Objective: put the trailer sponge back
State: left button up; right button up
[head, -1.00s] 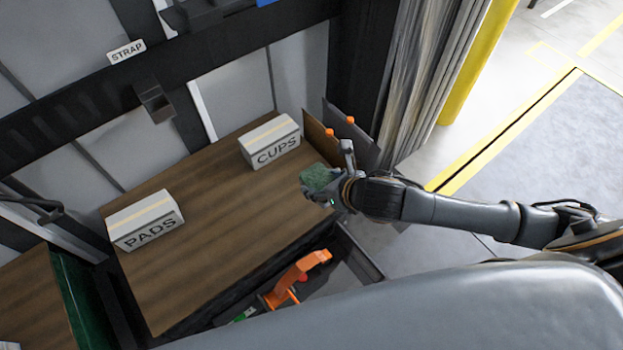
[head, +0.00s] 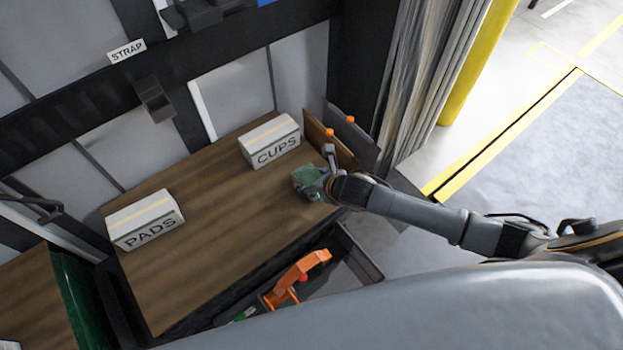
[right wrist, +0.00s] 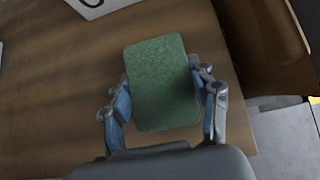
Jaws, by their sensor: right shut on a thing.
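The green sponge (head: 306,180) is held in my right gripper (head: 316,187), over the right part of the wooden surface (head: 215,215). In the right wrist view, the sponge (right wrist: 162,80) sits between the two fingers of the right gripper (right wrist: 163,105), which are shut on its sides. Wood shows behind and around it. I cannot tell for sure whether the sponge touches the wood. My left gripper is not in view.
A box marked CUPS (head: 270,141) stands just behind and left of the sponge, and a box marked PADS (head: 145,220) at the left. An open drawer or bin (head: 345,270) with an orange tool (head: 298,276) lies in front. The middle of the wood is clear.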

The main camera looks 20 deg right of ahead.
jog(key=shift+f, duration=0.15)
jog(key=o, duration=0.9)
jog(key=shift+f, duration=0.1)
jog(key=shift+r, duration=0.3)
jog(key=v, duration=1.2)
jog(key=shift+s+d, duration=0.1)
jog(key=shift+f, duration=0.1)
